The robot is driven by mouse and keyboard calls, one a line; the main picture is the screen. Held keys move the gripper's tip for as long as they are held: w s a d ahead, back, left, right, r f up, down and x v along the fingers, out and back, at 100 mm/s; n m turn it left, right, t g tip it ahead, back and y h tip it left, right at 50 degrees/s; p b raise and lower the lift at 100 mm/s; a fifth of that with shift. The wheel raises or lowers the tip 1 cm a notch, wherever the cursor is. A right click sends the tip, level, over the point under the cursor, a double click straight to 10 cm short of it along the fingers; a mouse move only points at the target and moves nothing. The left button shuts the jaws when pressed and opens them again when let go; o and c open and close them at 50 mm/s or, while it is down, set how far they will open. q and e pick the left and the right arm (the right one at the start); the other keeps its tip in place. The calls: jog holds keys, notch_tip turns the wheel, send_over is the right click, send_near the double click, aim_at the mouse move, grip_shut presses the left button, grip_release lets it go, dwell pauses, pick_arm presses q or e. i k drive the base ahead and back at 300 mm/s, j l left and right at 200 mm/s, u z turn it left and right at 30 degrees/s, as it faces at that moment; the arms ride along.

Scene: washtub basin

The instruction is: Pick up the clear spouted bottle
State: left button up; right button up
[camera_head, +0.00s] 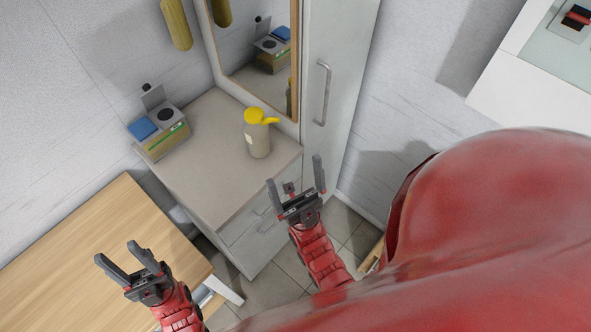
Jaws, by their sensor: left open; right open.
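The clear spouted bottle (257,141) has a greyish see-through body, a pale label and a yellow cap with a spout pointing right. It stands upright on the grey cabinet top (212,178), near the mirror. My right gripper (295,172) is open and empty, in front of and below the bottle to its right, apart from it. My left gripper (117,250) is open and empty over the wooden table at the lower left, far from the bottle.
A box with a blue item (163,137) stands at the cabinet's left. A wood-framed mirror (295,75) and a tall cabinet door with a handle (323,92) rise behind. The wooden table (70,245) is at the lower left. The cabinet top around the bottle is mostly clear.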

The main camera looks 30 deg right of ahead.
aim_at(256, 126)
jog(key=i+j+z, duration=0.1)
jog(key=j, duration=0.25)
jog(key=i+j+z, duration=0.15)
jog(key=j, duration=0.25)
jog(key=i+j+z, duration=0.1)
jog(key=j, duration=0.3)
